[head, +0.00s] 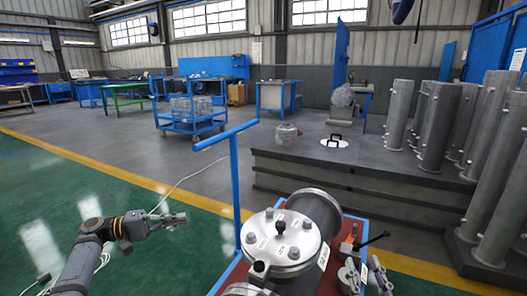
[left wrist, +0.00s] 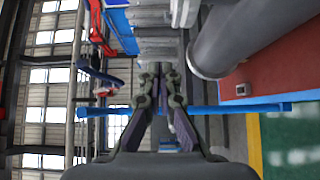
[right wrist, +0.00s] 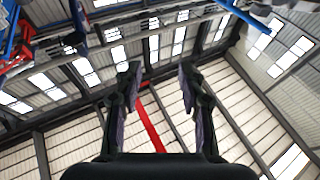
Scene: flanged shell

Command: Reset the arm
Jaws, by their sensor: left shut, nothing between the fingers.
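My left arm comes in from the left in the head view, with the left gripper (head: 178,220) held over the green floor, left of the flanged shell (head: 284,240). In the left wrist view the left gripper's fingertips (left wrist: 160,75) are together with nothing between them. My right gripper (head: 378,272) shows at the lower right of the head view, beside the shell. In the right wrist view the right gripper's fingers (right wrist: 161,75) are spread apart and empty, with the roof behind them. The shell has a bolted round cover facing up.
The shell sits on a red-topped cart with a blue handle (head: 235,185) rising at its left. A dark stepped platform (head: 330,180) behind carries several grey cylinders (head: 440,125) at right. A blue trolley (head: 190,120) stands farther back.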

